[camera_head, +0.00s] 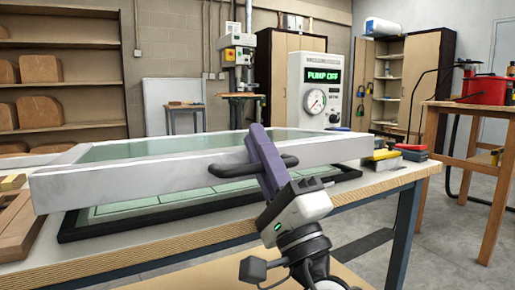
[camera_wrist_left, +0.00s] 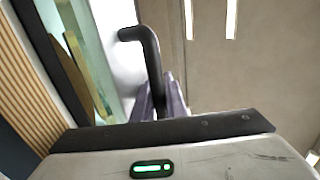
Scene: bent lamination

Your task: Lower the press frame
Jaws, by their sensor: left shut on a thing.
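The press frame (camera_head: 110,178) is a pale rectangular frame with a clear greenish sheet. Its front bar stands raised above the dark-edged press bed (camera_head: 75,229), with a gap between them. A black bar handle (camera_head: 225,169) is on the front bar. My left gripper (camera_head: 262,145), with purple fingers, is shut on the middle of the handle. In the left wrist view the handle (camera_wrist_left: 152,55) runs down between the purple fingers (camera_wrist_left: 170,100); the fingers partly hide it. My right gripper is not in view.
The bench (camera_head: 225,237) carries the press. Wooden pieces (camera_head: 20,225) lie at its left end, and small tools (camera_head: 385,155) lie at its right end. A pump unit (camera_head: 313,95) behind reads "PUMP OFF".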

